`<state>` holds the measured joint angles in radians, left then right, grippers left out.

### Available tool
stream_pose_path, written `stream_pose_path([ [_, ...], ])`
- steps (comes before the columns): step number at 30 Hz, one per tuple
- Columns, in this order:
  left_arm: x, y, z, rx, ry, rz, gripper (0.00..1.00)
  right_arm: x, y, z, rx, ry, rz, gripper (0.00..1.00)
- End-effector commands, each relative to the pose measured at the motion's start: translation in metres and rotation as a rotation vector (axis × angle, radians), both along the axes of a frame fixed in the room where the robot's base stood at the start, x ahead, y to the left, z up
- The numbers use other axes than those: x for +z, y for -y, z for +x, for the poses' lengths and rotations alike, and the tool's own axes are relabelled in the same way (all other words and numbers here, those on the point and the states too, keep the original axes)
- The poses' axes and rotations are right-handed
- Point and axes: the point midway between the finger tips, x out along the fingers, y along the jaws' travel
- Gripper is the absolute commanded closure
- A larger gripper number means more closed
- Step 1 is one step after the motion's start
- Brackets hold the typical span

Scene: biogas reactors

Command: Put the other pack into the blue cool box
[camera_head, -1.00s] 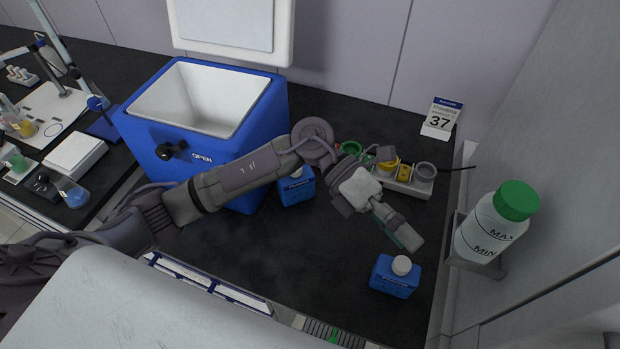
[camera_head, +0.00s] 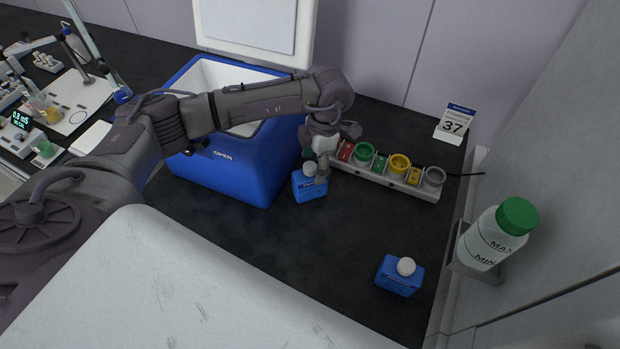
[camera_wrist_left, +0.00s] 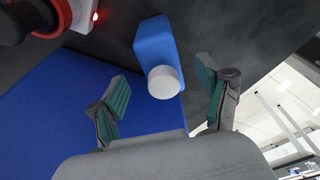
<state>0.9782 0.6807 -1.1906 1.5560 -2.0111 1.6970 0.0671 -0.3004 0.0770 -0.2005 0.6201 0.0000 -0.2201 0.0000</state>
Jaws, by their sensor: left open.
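A blue pack with a white cap (camera_head: 307,187) stands on the dark bench just right of the cool box. My left gripper (camera_head: 316,163) is over this pack. In the left wrist view the open fingers (camera_wrist_left: 165,98) lie either side of the pack's white cap (camera_wrist_left: 165,83), with gaps to it. A second blue pack (camera_head: 399,279) stands alone at the front right of the bench. The blue cool box (camera_head: 232,172) has its white lid (camera_head: 255,30) raised; my left arm crosses over its opening and hides most of its inside. My right gripper is not in view.
A power strip with coloured sockets (camera_head: 425,189) lies close behind and right of the nearer pack. A green-capped bottle (camera_head: 491,238) sits in a wall holder at right. A calendar card (camera_head: 454,124) stands at the back. The bench middle is clear.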

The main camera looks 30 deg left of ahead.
Motion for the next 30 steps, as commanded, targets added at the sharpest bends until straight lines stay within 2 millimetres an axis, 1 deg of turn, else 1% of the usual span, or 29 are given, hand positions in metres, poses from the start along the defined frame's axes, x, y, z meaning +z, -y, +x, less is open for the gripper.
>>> stream_pose_path([
  [5, -0.010, -0.001, -0.003, -0.001, -0.002, -0.001, 0.23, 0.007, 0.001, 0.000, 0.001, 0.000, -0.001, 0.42],
  [8, -0.020, -0.005, -0.008, 0.000, -0.006, 0.000, 0.23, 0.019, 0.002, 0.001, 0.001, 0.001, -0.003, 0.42],
  [11, -0.035, -0.008, -0.012, 0.000, -0.006, 0.000, 0.23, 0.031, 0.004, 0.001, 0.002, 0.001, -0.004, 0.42],
  [12, -0.043, -0.008, -0.012, 0.000, -0.004, -0.002, 0.23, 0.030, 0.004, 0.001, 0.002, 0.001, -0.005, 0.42],
  [16, -0.055, -0.009, -0.012, -0.001, -0.001, -0.002, 0.23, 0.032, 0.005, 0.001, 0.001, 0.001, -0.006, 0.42],
  [23, -0.058, -0.009, -0.012, -0.002, -0.001, -0.002, 0.23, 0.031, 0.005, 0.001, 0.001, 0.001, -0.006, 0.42],
  [24, -0.058, -0.009, -0.012, -0.002, -0.001, -0.002, 0.26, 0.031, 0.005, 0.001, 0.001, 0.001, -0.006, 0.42],
  [26, -0.058, -0.009, -0.012, -0.002, -0.001, -0.002, 0.36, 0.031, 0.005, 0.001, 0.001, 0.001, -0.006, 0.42],
  [30, -0.058, -0.009, -0.012, -0.002, -0.001, -0.002, 0.60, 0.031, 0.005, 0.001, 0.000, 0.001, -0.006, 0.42],
])
